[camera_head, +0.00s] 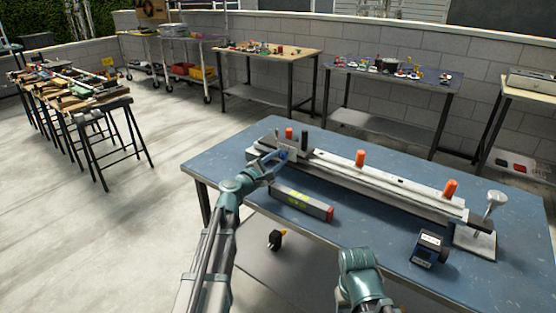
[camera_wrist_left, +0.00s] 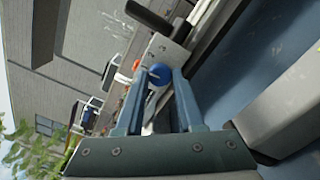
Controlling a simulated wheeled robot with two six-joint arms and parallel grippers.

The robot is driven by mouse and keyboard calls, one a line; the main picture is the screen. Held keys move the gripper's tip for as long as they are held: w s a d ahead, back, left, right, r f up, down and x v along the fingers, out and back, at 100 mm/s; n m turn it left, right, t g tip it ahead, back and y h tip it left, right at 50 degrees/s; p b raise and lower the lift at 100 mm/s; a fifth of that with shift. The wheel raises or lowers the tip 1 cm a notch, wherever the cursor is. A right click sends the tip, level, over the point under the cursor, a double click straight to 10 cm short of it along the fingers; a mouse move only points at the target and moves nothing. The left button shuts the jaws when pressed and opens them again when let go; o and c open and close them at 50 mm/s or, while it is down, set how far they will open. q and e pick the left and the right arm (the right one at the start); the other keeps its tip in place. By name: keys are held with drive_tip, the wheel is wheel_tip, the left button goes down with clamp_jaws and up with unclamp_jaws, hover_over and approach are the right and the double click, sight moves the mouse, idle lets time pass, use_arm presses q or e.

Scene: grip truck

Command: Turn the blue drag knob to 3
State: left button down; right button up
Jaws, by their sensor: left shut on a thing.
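The blue drag knob (camera_wrist_left: 160,74) is a small round blue ball that shows between my left gripper's fingertips in the left wrist view. It sits at the left end of a long grey rail device (camera_head: 385,184) on the blue table. My left gripper (camera_head: 283,157) reaches that end in the head view, where its fingers cover the knob. In the wrist view the left gripper (camera_wrist_left: 159,82) is shut on the knob.
The blue table (camera_head: 228,156) also holds a grey bar with a red end (camera_head: 300,202) in front of the rail and a dark blue device (camera_head: 430,247) at the right. Orange handles (camera_head: 360,158) stand up along the rail. Other workbenches (camera_head: 268,62) stand along the wall.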

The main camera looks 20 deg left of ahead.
use_arm(q)
drive_tip(key=m, duration=1.2)
drive_tip(key=shift+m, duration=0.4)
idle(0.4)
drive_tip(key=c, duration=0.5)
unclamp_jaws()
drive_tip(key=shift+c, duration=0.2)
drive_tip(key=shift+s, duration=0.1)
drive_tip(key=v, duration=1.3)
drive_tip(key=shift+s+a, duration=0.15)
drive_tip(key=shift+s, duration=0.2)
